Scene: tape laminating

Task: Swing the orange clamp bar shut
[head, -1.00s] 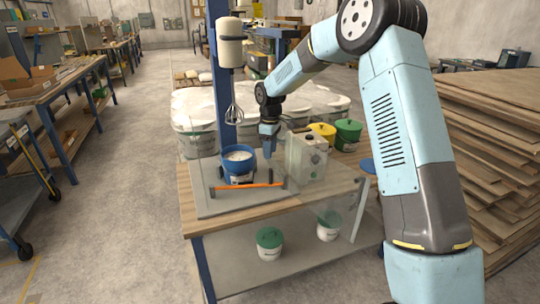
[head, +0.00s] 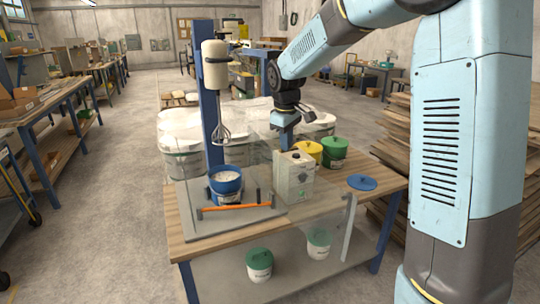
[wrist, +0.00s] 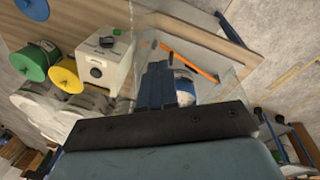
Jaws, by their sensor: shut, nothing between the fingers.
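The orange clamp bar (head: 236,207) is a thin, roughly level rod in front of the blue bucket (head: 227,183), with dark fittings near its ends. In the wrist view the bar (wrist: 188,62) runs slantwise past the fingers, and the bucket is partly hidden behind my gripper. My gripper (head: 287,150) points down, behind and above the white box (head: 294,175), to the right of the bucket and apart from the bar. Its blue fingers (wrist: 158,68) are together and empty. The lower fingertips are partly hidden by the box in the head view.
A mixer with a whisk (head: 223,130) hangs above the bucket on a blue column (head: 210,90). Clear panels stand around the bench. Yellow (head: 308,150) and green (head: 334,152) tubs stand behind the box. A blue lid (head: 361,182) lies on the right of the wooden bench top.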

